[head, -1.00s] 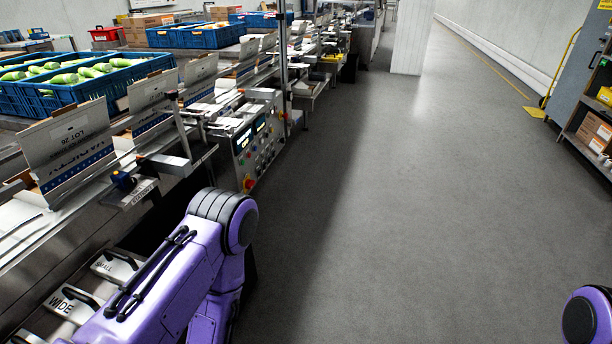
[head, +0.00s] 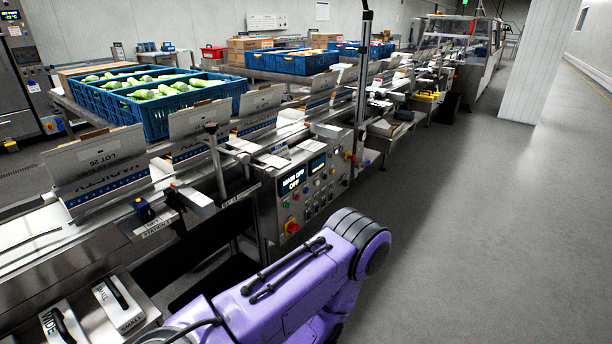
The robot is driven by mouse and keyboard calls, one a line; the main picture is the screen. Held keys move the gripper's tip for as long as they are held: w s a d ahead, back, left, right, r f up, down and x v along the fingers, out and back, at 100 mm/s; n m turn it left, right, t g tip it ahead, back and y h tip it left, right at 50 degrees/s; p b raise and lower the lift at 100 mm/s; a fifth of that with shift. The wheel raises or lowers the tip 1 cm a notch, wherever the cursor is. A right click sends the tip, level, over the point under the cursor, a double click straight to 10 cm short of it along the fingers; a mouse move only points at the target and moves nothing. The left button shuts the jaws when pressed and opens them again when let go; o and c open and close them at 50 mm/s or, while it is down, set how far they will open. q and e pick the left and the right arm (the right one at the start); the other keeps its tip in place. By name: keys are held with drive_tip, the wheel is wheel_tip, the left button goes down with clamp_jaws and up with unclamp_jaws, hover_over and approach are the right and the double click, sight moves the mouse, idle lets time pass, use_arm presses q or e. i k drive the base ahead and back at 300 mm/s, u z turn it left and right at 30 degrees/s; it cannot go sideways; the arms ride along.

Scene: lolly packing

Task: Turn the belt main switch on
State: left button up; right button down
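The belt control panel (head: 312,190) is a grey metal box on the front of the packing line, in the middle of the head view. Several small knobs and buttons cover the panel, too small to label. My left arm's purple links come in at the bottom, in front of and below the panel. Neither gripper is in view.
The conveyor line with open lolly boxes (head: 95,168) runs from lower left to the back. Blue crates (head: 150,122) stand behind it. Black-handled parts marked WIDE (head: 62,325) and another lie at lower left. Grey floor (head: 480,230) on the right is clear.

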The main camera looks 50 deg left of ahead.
sight(292, 228)
drive_tip(key=u, duration=0.5)
drive_tip(key=i, duration=0.9)
drive_tip(key=u, duration=0.7)
drive_tip(key=i, duration=0.55)
